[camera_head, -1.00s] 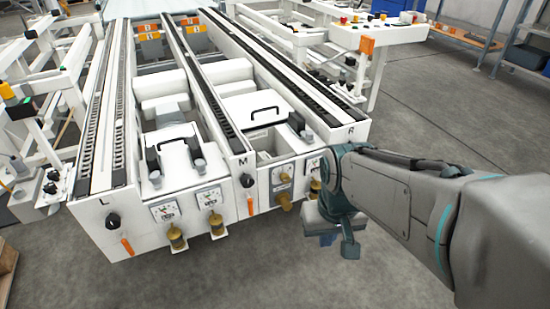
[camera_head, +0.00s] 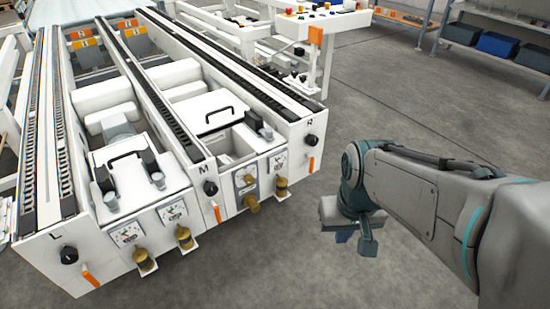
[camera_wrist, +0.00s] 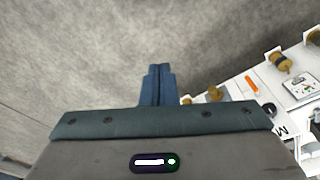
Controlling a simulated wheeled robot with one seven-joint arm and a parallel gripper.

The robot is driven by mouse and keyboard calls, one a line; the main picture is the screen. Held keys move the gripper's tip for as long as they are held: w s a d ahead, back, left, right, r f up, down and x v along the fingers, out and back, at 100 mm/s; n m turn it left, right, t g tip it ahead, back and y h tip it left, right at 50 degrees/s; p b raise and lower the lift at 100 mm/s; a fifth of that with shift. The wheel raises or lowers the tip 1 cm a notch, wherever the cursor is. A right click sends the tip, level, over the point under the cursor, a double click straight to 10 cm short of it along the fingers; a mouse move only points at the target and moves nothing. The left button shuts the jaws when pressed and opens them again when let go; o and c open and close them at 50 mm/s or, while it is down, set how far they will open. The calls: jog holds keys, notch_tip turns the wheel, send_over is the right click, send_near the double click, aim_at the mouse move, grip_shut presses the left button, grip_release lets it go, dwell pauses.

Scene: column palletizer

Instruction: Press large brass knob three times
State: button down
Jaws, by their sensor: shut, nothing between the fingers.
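Several brass knobs stick out from the machine's white front face. The thick brass knob on the panel right of the M mark (camera_head: 251,204) points outward below a grey plate; I take it as the large one. It seems to show at the edge of the machine in the wrist view (camera_wrist: 215,93). A brass regulator knob (camera_head: 281,187) stands to its right, and two more (camera_head: 184,237) (camera_head: 145,260) sit on the left panel. My gripper (camera_head: 367,240) is shut and empty, in front of and right of the machine, apart from every knob. Its blue fingers (camera_wrist: 158,85) point over bare floor.
Orange handles (camera_head: 217,212) and black rotary knobs (camera_head: 210,188) sit on the same front face, beside the brass knobs. The floor around my gripper is clear.

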jog(key=shift+d, duration=0.1)
dwell(0.3)
jog(key=w+d+f+n+h+p, duration=0.15)
jog(key=w+f+n+h, duration=0.55)
jog(key=n, duration=0.8)
jog(key=w+a+f+n+h+p, duration=0.1)
jog(key=w+f+n+h+p, duration=0.2)
jog(key=w+f+n+h, duration=0.8)
jog(key=w+a+f+m+t+y+p, duration=0.1)
jog(key=a+f+m+t+y, duration=0.5)
jog(key=m, duration=1.2)
jog(key=a+f+m+t+y+p, duration=0.1)
jog(key=a+f+m+t+y, duration=0.6)
jog(key=m+t, duration=0.5)
jog(key=f+m+y, duration=0.1)
jog(key=m, duration=0.4)
jog(key=shift+w+a+f+m, duration=0.2)
jog(key=shift+w+m, duration=0.15)
jog(key=shift+m, duration=0.05)
